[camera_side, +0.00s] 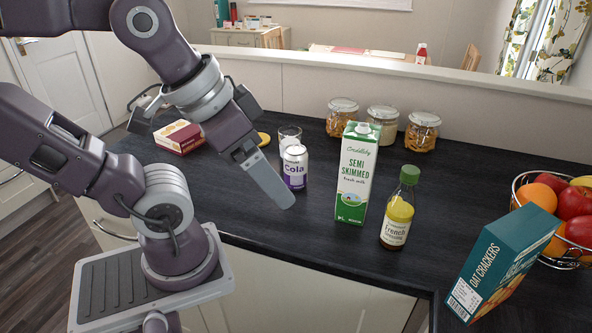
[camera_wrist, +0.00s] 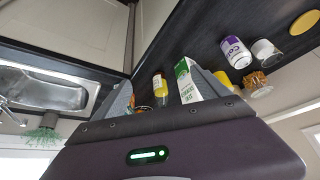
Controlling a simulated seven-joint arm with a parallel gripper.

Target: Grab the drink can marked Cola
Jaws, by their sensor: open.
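The Cola can (camera_side: 295,168) is white and purple and stands upright on the dark worktop, left of the milk carton. It also shows in the wrist view (camera_wrist: 236,52), right of both fingers. My gripper (camera_side: 275,190) is in front of and slightly left of the can in the side view, pointing down to the right. One finger hides the other there. In the wrist view my gripper (camera_wrist: 163,92) has its two grey fingers spread apart, with no object held. The can is outside the fingers.
A glass (camera_side: 289,135) stands close behind the can. A green and white milk carton (camera_side: 355,175) and a dressing bottle (camera_side: 397,222) stand to its right. Several jars (camera_side: 383,125) line the back. A red box (camera_side: 179,137) lies left. An Oat Crackers box (camera_side: 500,262) and fruit bowl (camera_side: 565,258) are far right.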

